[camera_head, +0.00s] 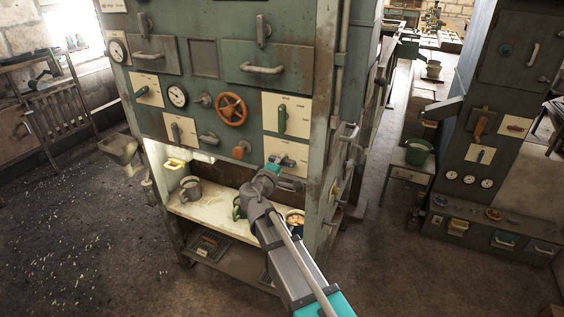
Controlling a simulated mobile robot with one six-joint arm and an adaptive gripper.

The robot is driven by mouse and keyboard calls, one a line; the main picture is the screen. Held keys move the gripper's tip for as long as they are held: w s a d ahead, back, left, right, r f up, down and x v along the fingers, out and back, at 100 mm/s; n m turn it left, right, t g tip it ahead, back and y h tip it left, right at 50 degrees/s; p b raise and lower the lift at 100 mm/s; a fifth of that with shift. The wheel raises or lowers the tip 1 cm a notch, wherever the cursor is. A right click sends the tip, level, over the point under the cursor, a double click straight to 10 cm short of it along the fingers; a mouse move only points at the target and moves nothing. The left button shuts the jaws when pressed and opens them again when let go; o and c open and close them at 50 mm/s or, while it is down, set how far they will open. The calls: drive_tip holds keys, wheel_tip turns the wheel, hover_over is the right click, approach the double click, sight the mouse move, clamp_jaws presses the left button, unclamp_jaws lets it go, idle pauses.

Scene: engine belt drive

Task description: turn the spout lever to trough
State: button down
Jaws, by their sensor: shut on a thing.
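My gripper (283,163) is at the front of the tall green machine, at a small cream label plate (299,151) low on its right side. It is shut on a small lever at that plate. The lever is mostly hidden by my gripper and wrist, so its exact angle cannot be told. The plate's lettering is too small to read. An orange knob (241,149) is just left of my gripper, apart from it.
A green lever (282,119) is above my gripper, and an orange handwheel (232,109) is up to the left. Below, a lit shelf (222,215) holds a grey mug (190,188) and a bowl (295,222). Another green cabinet (507,185) stands right, across open floor.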

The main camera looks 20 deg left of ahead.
drive_tip(key=shift+n, duration=0.4)
drive_tip(key=n, duration=0.7)
drive_tip(key=shift+n, duration=0.4)
drive_tip(key=n, duration=0.4)
drive_tip(key=shift+n, duration=0.3)
drive_tip(key=n, duration=0.4)
drive_tip(key=shift+n, duration=0.4)
drive_tip(key=c, duration=0.5)
unclamp_jaws()
